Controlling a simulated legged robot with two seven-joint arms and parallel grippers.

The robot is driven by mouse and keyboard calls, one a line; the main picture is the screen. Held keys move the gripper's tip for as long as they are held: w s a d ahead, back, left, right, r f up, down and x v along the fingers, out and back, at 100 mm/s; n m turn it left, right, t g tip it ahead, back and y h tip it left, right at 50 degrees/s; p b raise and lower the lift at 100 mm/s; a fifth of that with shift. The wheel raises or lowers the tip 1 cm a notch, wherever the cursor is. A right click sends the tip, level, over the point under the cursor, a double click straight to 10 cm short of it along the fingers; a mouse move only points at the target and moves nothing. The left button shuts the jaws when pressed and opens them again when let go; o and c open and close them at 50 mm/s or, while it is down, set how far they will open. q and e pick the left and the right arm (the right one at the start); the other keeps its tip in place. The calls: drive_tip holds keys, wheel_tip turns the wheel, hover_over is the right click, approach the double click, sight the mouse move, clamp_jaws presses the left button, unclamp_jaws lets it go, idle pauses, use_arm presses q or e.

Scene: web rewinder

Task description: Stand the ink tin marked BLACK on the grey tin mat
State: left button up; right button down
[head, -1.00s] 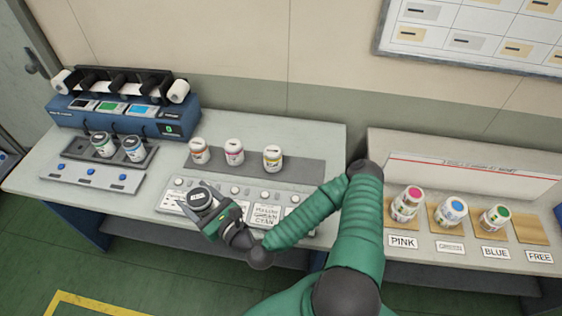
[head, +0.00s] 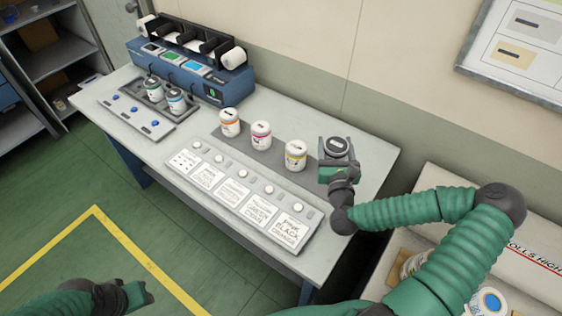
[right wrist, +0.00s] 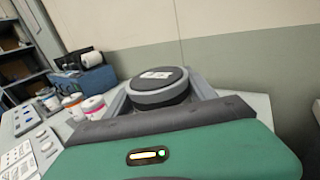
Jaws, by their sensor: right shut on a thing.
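My right gripper (head: 337,160) is shut on a tin with a dark lid (head: 338,146) and a pale label on top. The label is too small to read. In the right wrist view the tin (right wrist: 158,88) sits upright between the fingers. The grey tin mat (head: 278,158) is a dark strip on the table, bearing three white tins (head: 261,135) in a row. The held tin is at the right end of this row; the arm hides part of the mat there, and I cannot tell whether it touches. My left gripper (head: 140,293) is low over the floor, its fingers unclear.
A panel with buttons and cards (head: 240,200) lies in front of the mat. A blue machine (head: 190,65) with two tins (head: 176,101) on a tray stands at the left. A second table with tins (head: 490,302) is at the right.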

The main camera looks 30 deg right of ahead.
wheel_tip(320, 180, down, 10)
drive_tip(key=shift+s+d+r+b, duration=0.1)
drive_tip(key=shift+d+b, duration=0.05)
drive_tip(key=shift+b, duration=0.7)
drive_tip(key=shift+c, duration=1.5)
unclamp_jaws()
